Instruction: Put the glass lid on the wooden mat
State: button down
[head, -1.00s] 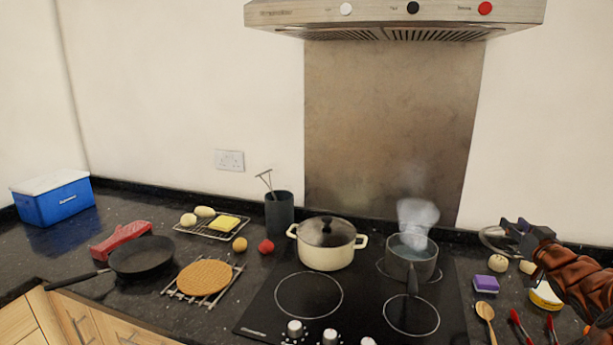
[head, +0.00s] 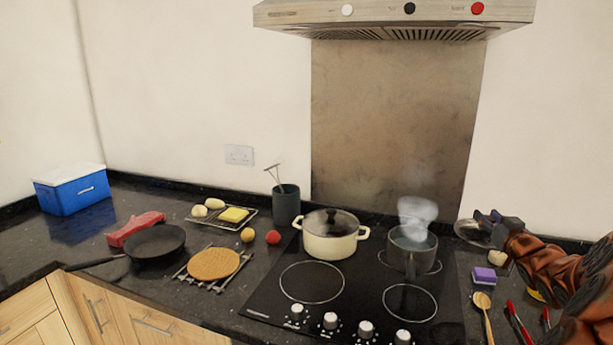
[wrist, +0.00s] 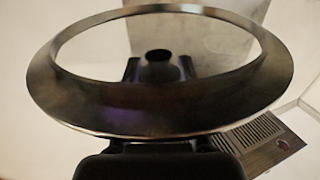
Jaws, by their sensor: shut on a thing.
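The glass lid (head: 470,234) is held at the end of my gripper (head: 485,226), right of the steaming saucepan and in front of the wall. In the wrist view the lid (wrist: 75,100) is large, with a wide metal rim, clear glass and a dark knob between the fingers. My gripper (wrist: 158,72) is shut on this knob. The wooden mat (head: 214,264) is a round tan disc on the counter at the left, lying on a wire rack. Its top is bare, and my gripper is far to its right.
A cream pot (head: 329,246) with its own lid and a steaming saucepan (head: 410,262) stand on the hob (head: 350,300), between gripper and mat. A black frying pan (head: 155,241) sits left of the mat. A utensil holder (head: 286,206), lemon and tomato stand behind it.

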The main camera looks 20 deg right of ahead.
jog(key=w+a+f+n+y+b, duration=0.1)
jog(key=w+a+f+y, duration=0.1)
jog(key=w+a, duration=0.9)
jog(key=w+a+f+n+y+b, duration=0.1)
jog(key=w+a+n+y, duration=0.1)
jog(key=w+a, duration=0.95)
jog(key=w+a+f+y+b, duration=0.1)
jog(key=a+f, duration=0.1)
jog(key=a, duration=1.3)
jog(key=w+a+f+n+t+y+b, duration=0.1)
jog(key=a+f, duration=0.1)
jog(key=a, duration=1.3)
jog(key=shift+w+a+f, duration=0.35)
jog(key=shift+a, duration=0.05)
